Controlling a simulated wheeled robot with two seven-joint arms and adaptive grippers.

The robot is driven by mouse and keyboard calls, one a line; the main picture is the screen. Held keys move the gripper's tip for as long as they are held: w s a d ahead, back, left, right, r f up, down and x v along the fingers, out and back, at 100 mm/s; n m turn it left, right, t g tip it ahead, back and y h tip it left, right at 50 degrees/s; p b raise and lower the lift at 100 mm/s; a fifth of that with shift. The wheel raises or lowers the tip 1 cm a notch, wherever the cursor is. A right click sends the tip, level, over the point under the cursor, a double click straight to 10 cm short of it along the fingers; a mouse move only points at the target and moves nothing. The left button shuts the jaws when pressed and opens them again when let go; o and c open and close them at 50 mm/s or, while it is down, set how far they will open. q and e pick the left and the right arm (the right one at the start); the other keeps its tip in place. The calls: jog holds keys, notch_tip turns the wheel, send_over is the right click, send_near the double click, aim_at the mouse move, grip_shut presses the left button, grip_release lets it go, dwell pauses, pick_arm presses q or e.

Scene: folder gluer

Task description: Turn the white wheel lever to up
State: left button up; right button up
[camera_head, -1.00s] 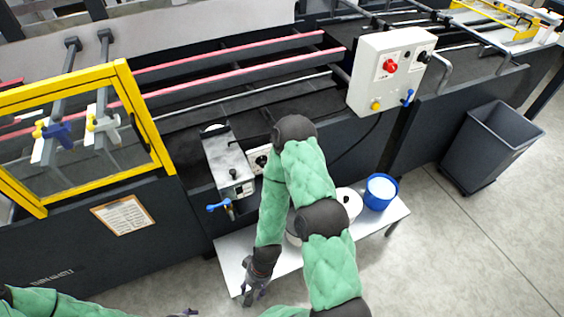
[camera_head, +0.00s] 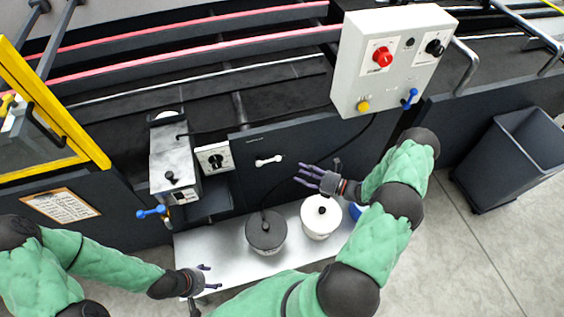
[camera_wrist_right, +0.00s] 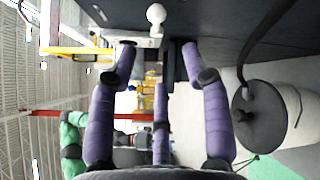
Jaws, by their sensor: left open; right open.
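The white wheel lever (camera_head: 268,160) is a small white handle on the dark front panel, lying roughly level in the picture. Its rounded white end also shows in the right wrist view (camera_wrist_right: 156,14), ahead of the fingers. My right gripper (camera_head: 307,177) is open and empty, just right of and slightly below the lever, fingers pointing left towards it, apart from it. Its purple fingers are spread in the wrist view (camera_wrist_right: 158,60). My left gripper (camera_head: 207,278) is open and empty at the lower left, by the front edge of the white table.
A white table (camera_head: 200,250) below the panel holds a dark lidded pot (camera_head: 266,232) and a white lidded pot (camera_head: 321,217). A grey control box (camera_head: 355,80) juts out above right. A metal unit with a blue lever (camera_head: 150,211) stands left. A grey bin (camera_head: 515,150) stands right.

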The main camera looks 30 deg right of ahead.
aim_at(269, 161)
jog(key=w+d+b+x, duration=0.1)
jog(key=b+x, duration=0.1)
jog(key=x, duration=0.8)
jog(key=shift+d+r+m+t, duration=0.25)
jog(key=shift+r+m+t, duration=0.05)
jog(key=shift+r+m, duration=0.1)
jog(key=shift+h, duration=0.3)
grip_shut()
jog(key=shift+d, duration=0.1)
